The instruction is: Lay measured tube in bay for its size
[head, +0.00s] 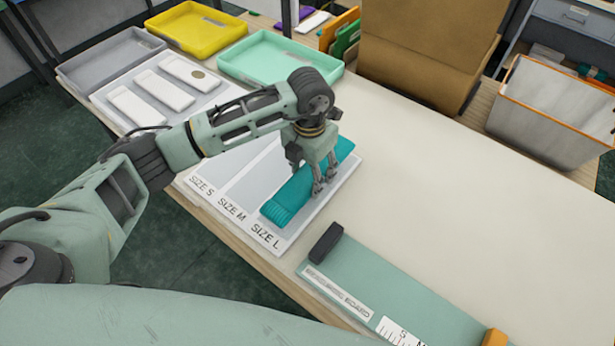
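A teal knitted tube (287,203) lies lengthwise in the SIZE L bay of the white sorting board (343,193). The SIZE S bay (212,178) and SIZE M bay (243,190) look empty where they show; my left arm hides part of them. My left gripper (323,186) points down at the tube, its fingertips at the tube's right edge. I cannot tell whether the fingers hold the tube or stand apart from it. My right gripper is not in view. The green measuring board (400,297), with a dark end block (326,243) and orange slider (494,338), holds no tube.
Yellow (196,30), grey (105,62) and mint (280,60) trays stand at the back left. A white board with several pale blocks (163,90) lies before them. The right tabletop (450,170) is clear.

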